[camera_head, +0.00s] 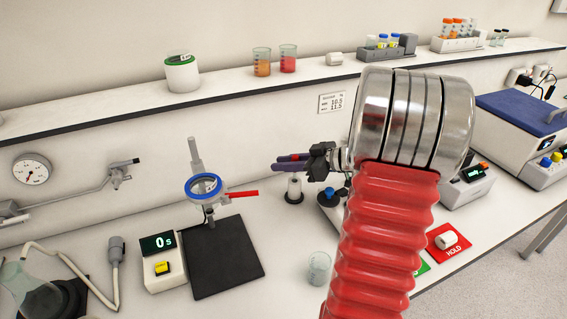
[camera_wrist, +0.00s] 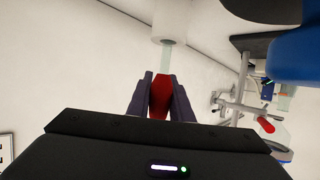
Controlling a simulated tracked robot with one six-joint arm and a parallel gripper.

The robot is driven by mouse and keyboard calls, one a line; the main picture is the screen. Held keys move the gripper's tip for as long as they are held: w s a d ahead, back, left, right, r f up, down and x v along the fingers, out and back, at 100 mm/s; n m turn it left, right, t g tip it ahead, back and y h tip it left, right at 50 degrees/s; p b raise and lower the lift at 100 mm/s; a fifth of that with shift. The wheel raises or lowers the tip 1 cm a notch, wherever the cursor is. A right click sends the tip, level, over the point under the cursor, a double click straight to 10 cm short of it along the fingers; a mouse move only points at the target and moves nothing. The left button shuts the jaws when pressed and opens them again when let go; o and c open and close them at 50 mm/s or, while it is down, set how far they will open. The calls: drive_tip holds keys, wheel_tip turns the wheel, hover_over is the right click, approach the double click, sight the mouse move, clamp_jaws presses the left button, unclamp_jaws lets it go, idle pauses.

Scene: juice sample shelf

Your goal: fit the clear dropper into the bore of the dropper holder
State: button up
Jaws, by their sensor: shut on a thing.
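My gripper (camera_head: 285,162) is shut on the red bulb of the dropper (camera_wrist: 160,97), between its two dark purple fingers, also seen in the wrist view (camera_wrist: 161,82). The clear tube (camera_wrist: 167,57) runs from the bulb to the end of a white cylinder, the dropper holder (camera_wrist: 170,18). In the head view the holder (camera_head: 294,185) stands on a dark base on the bench, just below my gripper. The tube meets or overlaps the holder's end. I cannot tell whether its tip is inside the bore, which is hidden.
A blue-topped item (camera_head: 329,193) stands close to the holder's right. A glass beaker (camera_head: 319,268) stands in front. The shelf (camera_head: 220,84) runs behind.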

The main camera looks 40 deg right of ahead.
drive_tip(key=shift+f, duration=0.4)
drive_tip(key=o, duration=0.8)
drive_tip(key=v, duration=1.3)
drive_tip(key=shift+s+d+r, duration=0.15)
drive_tip(key=shift+s+r, duration=0.05)
drive_tip(key=shift+s, duration=0.1)
drive_tip(key=shift+s, duration=0.1)
